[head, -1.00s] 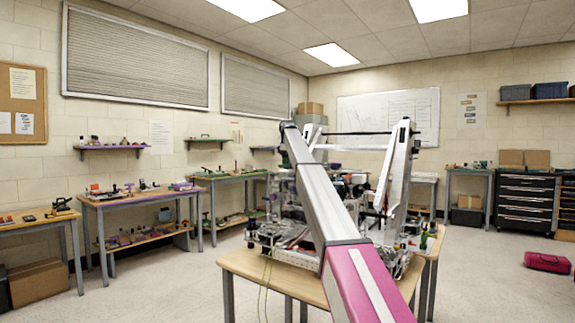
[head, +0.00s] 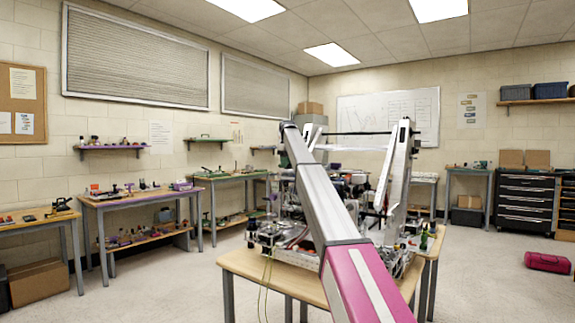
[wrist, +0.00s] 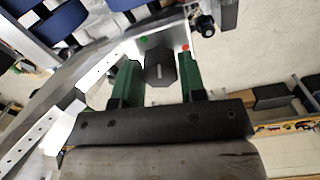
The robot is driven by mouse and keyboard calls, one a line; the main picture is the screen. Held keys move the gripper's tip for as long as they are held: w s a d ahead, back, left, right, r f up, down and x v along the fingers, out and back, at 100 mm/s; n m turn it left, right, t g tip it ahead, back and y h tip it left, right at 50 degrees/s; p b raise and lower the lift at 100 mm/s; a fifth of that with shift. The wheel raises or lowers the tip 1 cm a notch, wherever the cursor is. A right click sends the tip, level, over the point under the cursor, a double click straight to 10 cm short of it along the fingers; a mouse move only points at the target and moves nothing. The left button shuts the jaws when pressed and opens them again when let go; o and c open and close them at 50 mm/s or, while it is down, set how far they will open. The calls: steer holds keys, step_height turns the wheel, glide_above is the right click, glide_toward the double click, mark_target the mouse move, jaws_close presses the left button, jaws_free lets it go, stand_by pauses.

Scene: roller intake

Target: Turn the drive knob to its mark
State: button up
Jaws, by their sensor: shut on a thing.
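In the wrist view my gripper (wrist: 160,85) has its two green fingers on either side of the dark grey drive knob (wrist: 159,66). It is shut on the knob, which has a short pale line on its face. The knob sits in front of a white plate (wrist: 172,36). A green dot (wrist: 143,39) is on the plate at the knob's upper left, and a red dot (wrist: 185,47) is at its upper right. The pale line points at neither dot clearly. In the head view my arm hides the gripper and the knob.
The intake machine (head: 398,180) stands on a wooden table (head: 240,262), with tall light side arms. Blue rollers (wrist: 62,22) and a perforated metal rail (wrist: 95,72) lie left of the gripper in the wrist view. Open floor lies around the table, with a magenta bag (head: 548,262) at right.

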steer(key=shift+m, duration=2.1)
steer(key=m, duration=0.4)
steer(key=o, duration=0.9)
steer(key=shift+c, duration=0.2)
steer(key=shift+n, duration=0.3)
